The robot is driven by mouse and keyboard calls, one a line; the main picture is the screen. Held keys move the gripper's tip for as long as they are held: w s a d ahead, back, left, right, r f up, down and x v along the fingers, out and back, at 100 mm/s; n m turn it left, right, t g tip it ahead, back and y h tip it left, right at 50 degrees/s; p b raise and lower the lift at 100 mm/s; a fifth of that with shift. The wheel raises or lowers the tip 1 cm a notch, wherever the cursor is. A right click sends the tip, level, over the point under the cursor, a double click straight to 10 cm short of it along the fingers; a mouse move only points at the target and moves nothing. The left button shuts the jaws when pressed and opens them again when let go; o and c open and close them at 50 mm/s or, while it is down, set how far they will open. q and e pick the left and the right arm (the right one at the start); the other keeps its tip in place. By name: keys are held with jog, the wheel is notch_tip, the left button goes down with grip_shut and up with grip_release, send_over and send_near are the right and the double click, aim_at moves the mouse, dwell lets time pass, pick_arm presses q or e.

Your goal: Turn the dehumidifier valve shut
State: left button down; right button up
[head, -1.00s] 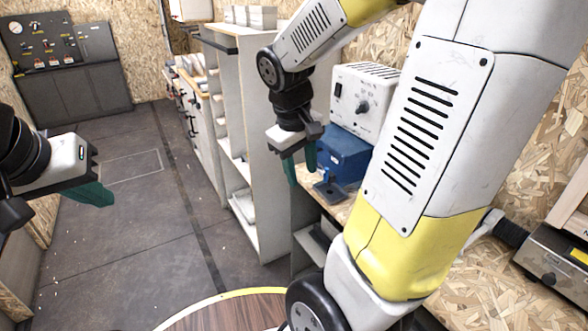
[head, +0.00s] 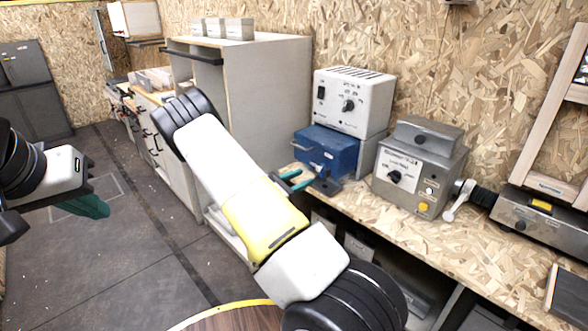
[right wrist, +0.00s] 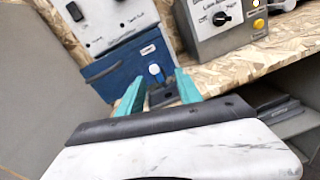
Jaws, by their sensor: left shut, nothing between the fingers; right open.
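A grey lever handle (head: 458,200) sits on a black fitting between a metal control box (head: 418,168) and a long grey unit (head: 545,235) on the bench. It looks like a valve, but I cannot read any dehumidifier label. My right gripper (head: 300,181) is open and empty beside the blue box, left of the lever and well apart from it. In the right wrist view its teal fingers (right wrist: 160,92) are spread before the blue box's front; the lever is not visible there. My left gripper (head: 95,207) is shut and empty over the floor at far left.
The blue box (head: 325,152) stands below a white unit with a knob (head: 352,102). A small dark stand (head: 328,184) is close to my right fingers. The chipboard bench top (head: 430,240) is clear in front of the control box. A tall shelf (head: 265,95) stands left.

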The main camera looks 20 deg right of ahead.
aim_at(317, 169)
jog(key=shift+n+t, duration=0.5)
jog(key=shift+n, duration=0.1)
jog(key=x, duration=0.5)
jog(key=w+f+x, duration=0.1)
jog(key=x, duration=0.1)
grip_shut()
